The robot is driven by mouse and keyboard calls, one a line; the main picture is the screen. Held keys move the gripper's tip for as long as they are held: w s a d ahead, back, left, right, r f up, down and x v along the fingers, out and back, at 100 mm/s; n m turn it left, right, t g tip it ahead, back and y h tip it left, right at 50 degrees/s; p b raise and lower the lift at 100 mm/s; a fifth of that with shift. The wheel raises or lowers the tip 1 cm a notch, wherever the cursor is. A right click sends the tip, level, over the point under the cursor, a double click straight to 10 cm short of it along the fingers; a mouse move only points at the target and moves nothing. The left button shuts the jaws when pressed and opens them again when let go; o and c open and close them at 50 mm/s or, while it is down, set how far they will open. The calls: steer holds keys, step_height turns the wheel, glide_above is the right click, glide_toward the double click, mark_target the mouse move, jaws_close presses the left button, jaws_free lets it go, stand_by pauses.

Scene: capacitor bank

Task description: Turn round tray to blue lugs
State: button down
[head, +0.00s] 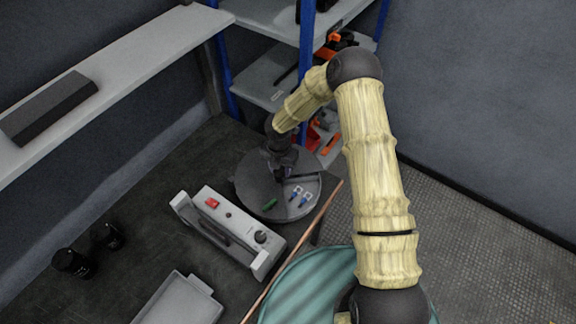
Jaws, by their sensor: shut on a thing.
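The round tray (247,187) is a dark grey disc on the dark bench, near the shelf unit. Two small blue lugs (299,196) with pale ends lie on its right side. A green piece (269,204) lies towards its front. My gripper (283,174) is low over the tray's middle, at the end of my arm. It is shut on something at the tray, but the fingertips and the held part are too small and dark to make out.
A grey instrument box (222,226) with a handle, red switch and black knob stands just in front of the tray. Black cylinders (72,263) stand at left. A grey tray (180,302) lies at the front. The blue-posted shelf (272,78) rises behind. A copper-coloured bar (300,245) runs along the right.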

stand_by(0.5)
steer(key=c, duration=0.8)
jaws_free()
steer(key=shift+c, duration=0.2)
steer(key=shift+r, duration=0.15)
step_height(320, 180, up, 17)
steer(key=b, duration=0.1)
steer(key=shift+b, duration=0.35)
steer(key=shift+r, duration=0.1)
